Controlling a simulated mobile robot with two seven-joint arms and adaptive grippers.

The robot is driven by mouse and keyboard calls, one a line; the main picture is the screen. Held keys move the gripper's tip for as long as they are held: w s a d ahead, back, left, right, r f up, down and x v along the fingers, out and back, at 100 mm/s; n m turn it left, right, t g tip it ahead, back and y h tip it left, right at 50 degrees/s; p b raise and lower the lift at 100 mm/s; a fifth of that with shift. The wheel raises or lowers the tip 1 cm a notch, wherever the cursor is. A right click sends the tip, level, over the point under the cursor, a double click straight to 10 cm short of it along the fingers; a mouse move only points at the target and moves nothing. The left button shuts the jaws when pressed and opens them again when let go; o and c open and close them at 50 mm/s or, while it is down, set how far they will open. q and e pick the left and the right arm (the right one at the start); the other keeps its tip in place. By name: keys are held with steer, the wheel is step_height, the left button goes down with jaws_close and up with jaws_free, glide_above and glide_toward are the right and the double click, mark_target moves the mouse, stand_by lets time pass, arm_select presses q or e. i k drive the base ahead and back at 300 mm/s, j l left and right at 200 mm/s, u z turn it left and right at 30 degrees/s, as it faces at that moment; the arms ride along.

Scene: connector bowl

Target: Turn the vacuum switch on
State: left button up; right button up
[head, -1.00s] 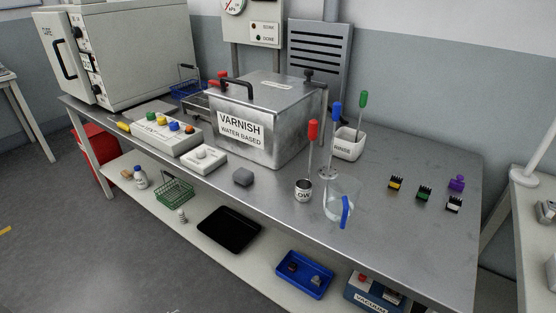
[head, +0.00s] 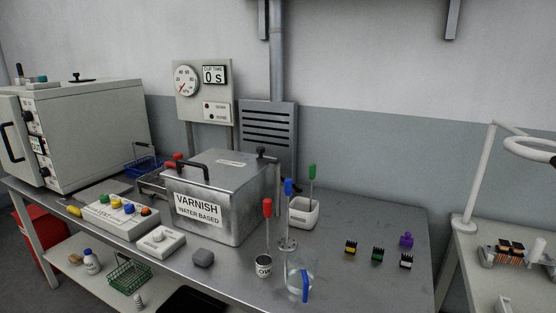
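No part labelled as a vacuum switch can be made out in the head view now. A small white box with a round white knob or button (head: 159,241) sits at the table's front edge, left of the metal tank. A pale control box (head: 121,219) with green, yellow, blue and orange buttons stands to its left. The metal tank (head: 215,200) has a closed lid and a label reading VARNISH WATER BASED. A round dial gauge (head: 186,81) is on the wall panel behind, beside a display reading 0 s. Neither of my grippers is in view.
An oven (head: 90,135) stands left. A lamp (head: 477,180) stands on a side table at right.

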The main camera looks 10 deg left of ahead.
mark_target(104, 198)
steer(key=u, duration=1.35)
steer(key=i+j+z, duration=0.1)
steer(key=i+j, duration=0.15)
steer(key=i+j+z, duration=0.1)
steer(key=i+j, duration=0.2)
steer(key=i+j+z, duration=0.15)
steer(key=j, duration=0.35)
steer(key=i+j+z, duration=0.1)
steer(key=i+j, duration=0.2)
steer(key=i+j+z, duration=0.1)
steer(key=j, duration=0.4)
steer(key=i, duration=0.1)
